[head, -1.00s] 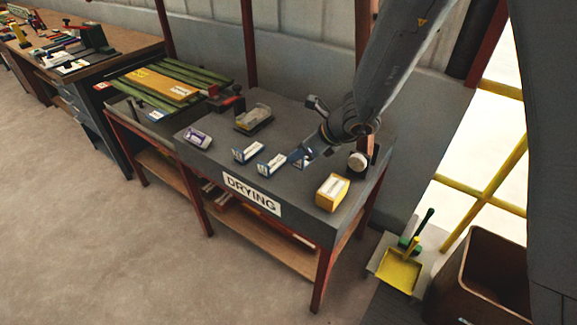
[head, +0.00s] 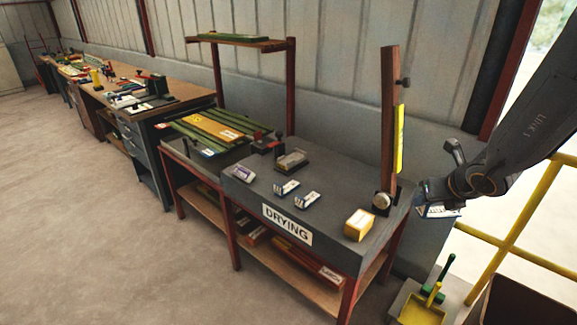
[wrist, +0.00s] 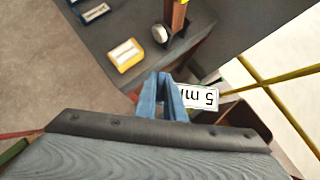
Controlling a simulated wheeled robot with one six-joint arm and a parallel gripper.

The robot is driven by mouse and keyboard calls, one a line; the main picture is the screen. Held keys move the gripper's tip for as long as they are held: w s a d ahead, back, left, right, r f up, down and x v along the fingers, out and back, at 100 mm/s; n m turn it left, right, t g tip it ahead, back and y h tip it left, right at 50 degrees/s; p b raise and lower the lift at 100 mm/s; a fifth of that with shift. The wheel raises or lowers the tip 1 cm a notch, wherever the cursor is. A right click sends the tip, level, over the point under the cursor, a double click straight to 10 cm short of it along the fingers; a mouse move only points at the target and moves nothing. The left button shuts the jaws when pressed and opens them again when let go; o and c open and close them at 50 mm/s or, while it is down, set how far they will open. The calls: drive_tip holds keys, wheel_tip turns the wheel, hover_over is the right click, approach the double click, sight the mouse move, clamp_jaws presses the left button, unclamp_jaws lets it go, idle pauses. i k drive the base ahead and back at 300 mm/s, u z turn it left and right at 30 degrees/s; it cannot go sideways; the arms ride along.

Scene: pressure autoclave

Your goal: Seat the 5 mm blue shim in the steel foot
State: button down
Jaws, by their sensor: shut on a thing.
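My gripper (head: 428,204) is shut on the blue shim (head: 440,212), a small block with a white label, in the air right of the bench in the head view. Two similar blue-and-white blocks (head: 286,187) (head: 307,199) lie on the grey DRYING bench. I cannot tell which thing is the steel foot.
Yellow railing (head: 520,225) and a yellow dustpan (head: 420,312) are at the right.

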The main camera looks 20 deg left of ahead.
sight(298, 156)
drive_tip(key=u, duration=1.75)
drive_tip(key=i, duration=2.45)
drive_tip(key=z, duration=2.6)
